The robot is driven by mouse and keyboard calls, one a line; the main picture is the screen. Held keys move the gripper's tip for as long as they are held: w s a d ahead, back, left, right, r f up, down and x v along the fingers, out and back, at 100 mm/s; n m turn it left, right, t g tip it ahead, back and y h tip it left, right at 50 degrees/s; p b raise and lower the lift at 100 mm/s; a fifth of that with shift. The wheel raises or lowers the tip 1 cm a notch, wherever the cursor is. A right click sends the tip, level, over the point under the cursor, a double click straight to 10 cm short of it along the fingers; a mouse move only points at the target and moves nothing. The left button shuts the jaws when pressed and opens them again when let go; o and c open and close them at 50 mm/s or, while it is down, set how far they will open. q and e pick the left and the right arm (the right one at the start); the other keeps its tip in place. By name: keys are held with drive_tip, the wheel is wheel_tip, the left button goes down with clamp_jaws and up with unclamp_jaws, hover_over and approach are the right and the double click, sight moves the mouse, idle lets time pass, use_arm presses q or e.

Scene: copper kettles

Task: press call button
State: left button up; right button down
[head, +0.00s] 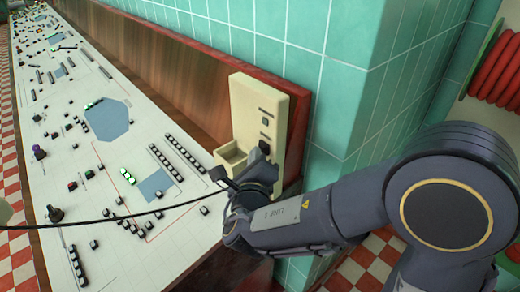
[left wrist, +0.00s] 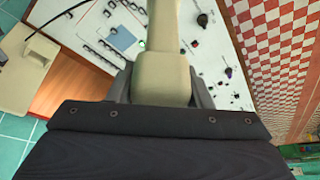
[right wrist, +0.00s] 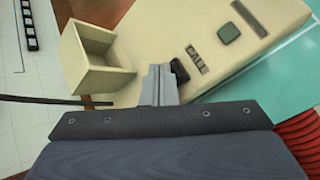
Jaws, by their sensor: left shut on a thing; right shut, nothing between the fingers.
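The cream call box (head: 245,105) stands at the near end of the console, against the red-brown backboard. In the head view my right gripper (head: 250,170) partly covers the lower box. My left gripper (left wrist: 162,85) is shut on a cream handset (left wrist: 160,50).
An open cream compartment (right wrist: 95,55) juts from the box beside my right gripper. A black cord (head: 120,217) crosses over the console (head: 130,190), which carries several small blocks and knobs. A teal tiled wall (head: 330,60) and red coiled hose (head: 500,70) lie to the right.

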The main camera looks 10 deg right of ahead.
drive_tip(key=shift+s+a, duration=0.5)
drive_tip(key=shift+a, duration=0.15)
drive_tip(key=s+a, duration=0.1)
drive_tip(key=a, duration=0.1)
drive_tip(key=s+a+p, duration=0.1)
drive_tip(key=s+a, duration=0.1)
idle(0.4)
idle(1.0)
